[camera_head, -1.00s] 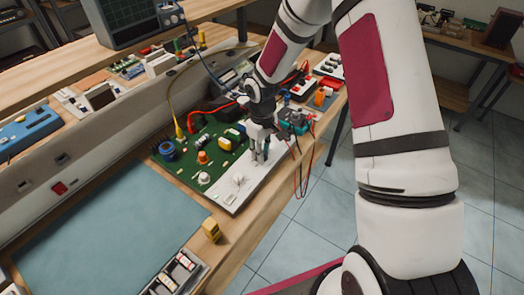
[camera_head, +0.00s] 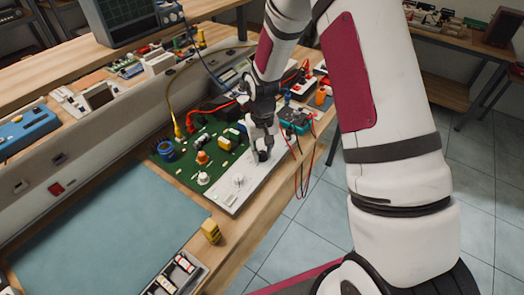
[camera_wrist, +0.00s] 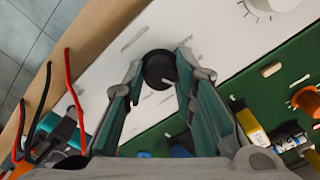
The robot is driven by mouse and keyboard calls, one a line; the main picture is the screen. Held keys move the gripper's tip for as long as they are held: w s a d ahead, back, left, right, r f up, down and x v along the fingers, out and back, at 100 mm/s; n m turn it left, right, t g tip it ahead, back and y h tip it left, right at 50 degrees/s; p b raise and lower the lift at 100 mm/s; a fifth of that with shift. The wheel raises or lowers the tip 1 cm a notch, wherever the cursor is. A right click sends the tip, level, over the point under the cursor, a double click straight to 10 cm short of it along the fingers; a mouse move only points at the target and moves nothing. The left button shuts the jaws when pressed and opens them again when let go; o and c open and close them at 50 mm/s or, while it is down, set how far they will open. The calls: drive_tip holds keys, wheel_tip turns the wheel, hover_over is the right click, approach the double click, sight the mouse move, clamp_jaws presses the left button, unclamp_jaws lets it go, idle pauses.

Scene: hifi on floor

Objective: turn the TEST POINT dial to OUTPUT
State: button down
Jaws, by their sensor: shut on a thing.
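The black dial (camera_wrist: 158,70) stands on the white panel (camera_wrist: 215,35) of the circuit board unit, and a pale pointer mark shows on it. My gripper (camera_wrist: 160,72) is shut on the dial, with one fingertip on each side. In the head view the dial (camera_head: 263,155) shows dark between the fingertips of my gripper (camera_head: 262,148), at the right part of the white panel. Faint marks lie on the panel around the dial, but their words are too small to read.
A white knob (camera_head: 240,182) stands on the same panel to the left. The green board (camera_head: 195,160) behind carries several raised parts. Red and black leads (camera_head: 299,175) hang over the bench edge at right. A teal box (camera_head: 297,118) stands close behind my gripper.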

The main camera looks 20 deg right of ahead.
sight(262, 153)
drive_tip(key=shift+m, duration=0.5)
drive_tip(key=c, duration=1.3)
unclamp_jaws()
drive_tip(key=shift+r, duration=0.1)
wheel_tip(262, 153, up, 12)
drive_tip(key=shift+f, duration=0.1)
